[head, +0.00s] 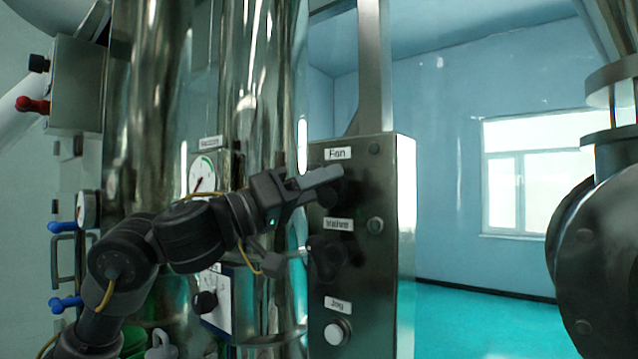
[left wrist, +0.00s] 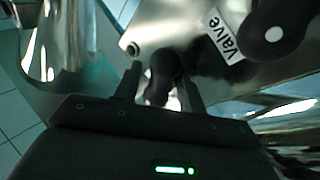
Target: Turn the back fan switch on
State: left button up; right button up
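The control panel (head: 394,285) is a metal box with labels Fan (head: 338,153), Valve (head: 338,224) and Jog (head: 337,304). The black fan switch (head: 345,192) sits below the Fan label, partly hidden by my left gripper (head: 322,182). The left wrist view shows the black fan switch (left wrist: 165,68) between the two fingers of my left gripper (left wrist: 160,84). The fingers stand apart on either side of it, and I cannot tell whether they touch it. The black valve switch (head: 327,258) is below; it also shows in the left wrist view (left wrist: 274,33). My right gripper is not in view.
Tall shiny metal cylinders stand left of the panel, with a round gauge (head: 202,174). A box with a red knob (head: 32,104) is at the far left. A dark flanged machine part (head: 595,265) stands at the right. Open floor (head: 480,320) lies right of the panel.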

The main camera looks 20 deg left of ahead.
pick_arm(q)
grip_shut()
jog(key=shift+r+m+g+p, duration=0.2)
jog(key=shift+m+g+p, duration=0.2)
jog(key=shift+m+p, duration=0.5)
jog(key=m+g+y+p, duration=0.1)
jog(key=m+p, duration=0.2)
jog(key=p, duration=0.1)
jog(key=m+g+y+p, duration=0.1)
jog(key=m+g+p, duration=0.1)
jog(key=m+p, duration=0.1)
jog(key=shift+r+p, duration=0.15)
jog(key=shift+p, duration=0.2)
jog(key=m+g+y+p, duration=0.1)
jog(key=m+p, duration=0.1)
jog(key=shift+m+y, duration=0.3)
jog(key=shift+f+m+y+p, duration=0.25)
jog(key=shift+m+y+p, duration=0.05)
jog(key=shift+p, duration=0.25)
jog(key=shift+f, duration=0.1)
grip_release()
